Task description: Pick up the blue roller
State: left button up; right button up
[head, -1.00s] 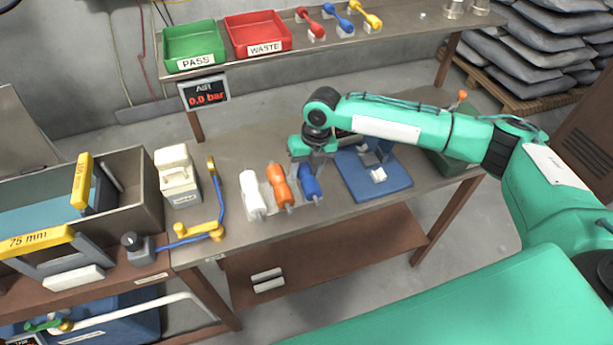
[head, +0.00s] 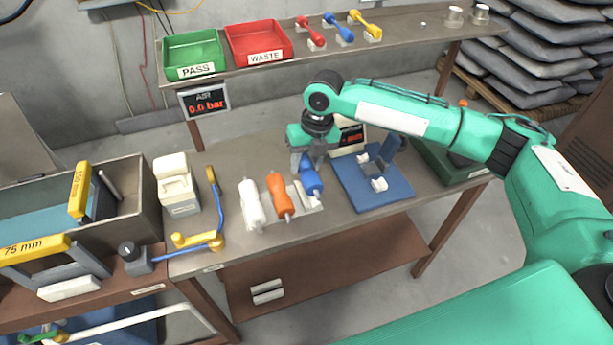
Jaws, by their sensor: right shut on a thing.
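The blue roller (head: 311,179) is at the right end of a row of rollers on the steel bench, and its upper end is at my right gripper (head: 305,163). My right gripper is shut on the blue roller, coming from above and behind it. The roller appears raised a little off its holder (head: 302,197), whose pale surface now shows beside it. The fingers are partly hidden by the wrist and the roller. My left gripper is out of view.
A blue fixture plate (head: 362,196) with grey and white blocks lies to the right. A display box (head: 349,138) stands behind. A yellow-and-blue lever (head: 216,225) is further left.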

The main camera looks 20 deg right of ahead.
aim_at(306, 161)
notch_tip(306, 161, up, 14)
jog(key=b, duration=0.1)
jog(key=shift+b, duration=0.4)
jog(key=shift+r, duration=0.1)
jog(key=shift+p, duration=0.6)
